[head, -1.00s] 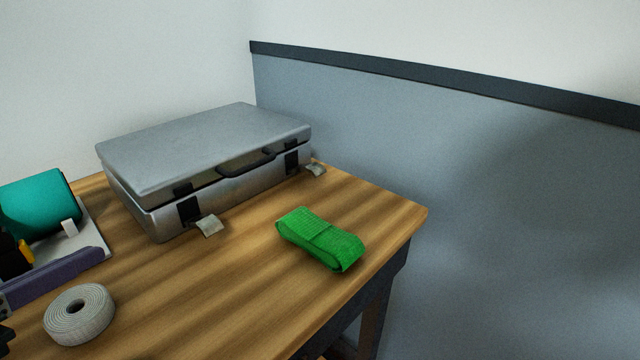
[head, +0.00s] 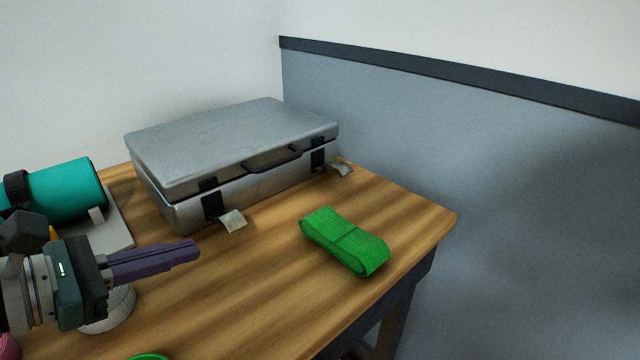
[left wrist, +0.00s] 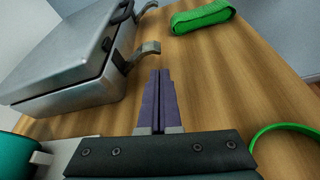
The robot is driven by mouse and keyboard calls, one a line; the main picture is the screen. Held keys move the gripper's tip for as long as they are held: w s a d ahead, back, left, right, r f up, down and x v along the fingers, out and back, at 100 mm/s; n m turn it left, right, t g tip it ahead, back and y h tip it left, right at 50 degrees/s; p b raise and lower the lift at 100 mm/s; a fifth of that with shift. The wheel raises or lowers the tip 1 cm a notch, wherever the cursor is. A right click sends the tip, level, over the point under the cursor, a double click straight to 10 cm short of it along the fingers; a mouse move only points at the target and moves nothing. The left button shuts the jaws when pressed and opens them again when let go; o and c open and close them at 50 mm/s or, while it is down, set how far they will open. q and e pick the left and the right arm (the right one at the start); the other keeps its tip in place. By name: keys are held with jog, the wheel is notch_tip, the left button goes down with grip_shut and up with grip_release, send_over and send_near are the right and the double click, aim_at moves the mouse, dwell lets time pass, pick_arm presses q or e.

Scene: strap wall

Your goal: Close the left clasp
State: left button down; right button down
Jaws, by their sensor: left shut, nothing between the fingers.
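A silver case (head: 240,140) with a black handle (head: 272,160) stands on the wooden table, its lid down. On its front, the left clasp (head: 232,220) hangs open, its metal flap sticking out over the tabletop below a black mount. The right clasp (head: 342,169) hangs out the same way. My left gripper (head: 198,249) is shut and empty, its purple fingers in front of and apart from the left clasp. In the left wrist view the fingers (left wrist: 160,80) point towards the left clasp (left wrist: 147,49). My right gripper is not in view.
A bundled green strap (head: 345,241) lies right of the case, near the table edge. A teal roll (head: 65,190) is at the left. A grey strap roll (head: 110,318) sits partly behind my left gripper. A green ring (left wrist: 285,135) lies nearby. Bare wood (head: 270,270) lies between gripper and green strap.

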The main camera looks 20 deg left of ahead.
aim_at(224, 257)
pick_arm(q)
jog(key=x, duration=0.6)
jog(key=shift+w, duration=0.2)
